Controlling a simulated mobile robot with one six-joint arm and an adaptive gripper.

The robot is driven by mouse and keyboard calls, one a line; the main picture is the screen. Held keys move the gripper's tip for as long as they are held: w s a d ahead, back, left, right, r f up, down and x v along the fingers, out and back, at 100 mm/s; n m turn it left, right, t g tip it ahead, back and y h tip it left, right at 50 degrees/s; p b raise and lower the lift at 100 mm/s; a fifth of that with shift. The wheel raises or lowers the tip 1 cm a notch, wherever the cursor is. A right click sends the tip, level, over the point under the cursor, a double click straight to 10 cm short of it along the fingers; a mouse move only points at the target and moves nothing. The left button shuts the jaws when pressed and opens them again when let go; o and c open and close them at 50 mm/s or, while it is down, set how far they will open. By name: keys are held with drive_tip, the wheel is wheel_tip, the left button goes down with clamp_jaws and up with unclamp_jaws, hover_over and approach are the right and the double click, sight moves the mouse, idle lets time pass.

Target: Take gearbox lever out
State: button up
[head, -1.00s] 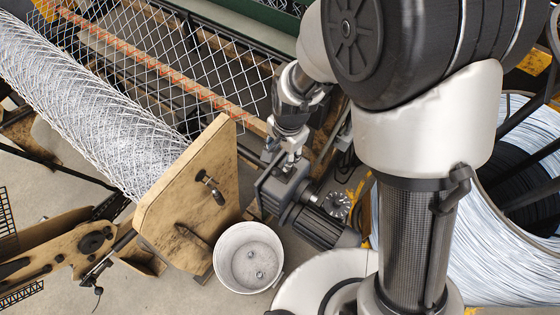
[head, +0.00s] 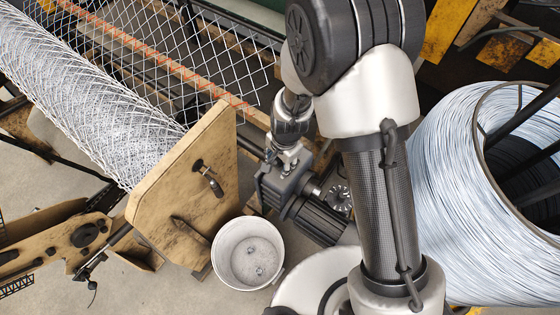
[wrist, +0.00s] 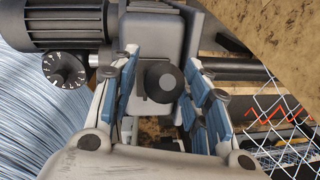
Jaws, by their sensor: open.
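The gearbox (head: 284,188) is a grey metal housing with a dark ribbed motor (head: 322,222) on its side. In the wrist view, the gearbox (wrist: 155,28) fills the top middle. The gearbox lever shows there as a black round knob (wrist: 162,82), seen end-on in front of the housing. My gripper (wrist: 158,88) is open, with one blue-padded finger on each side of the knob and gaps visible between. In the head view, my gripper (head: 284,160) is over the gearbox and the lever is hidden.
A wooden end plate (head: 185,175) with a mesh roll (head: 90,100) stands left of the gearbox. A white bucket (head: 248,253) is below it. A large wire coil (head: 450,190) is at right. A numbered dial (wrist: 65,70) sits by the motor.

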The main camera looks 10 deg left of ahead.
clamp_jaws()
idle(0.4)
idle(0.4)
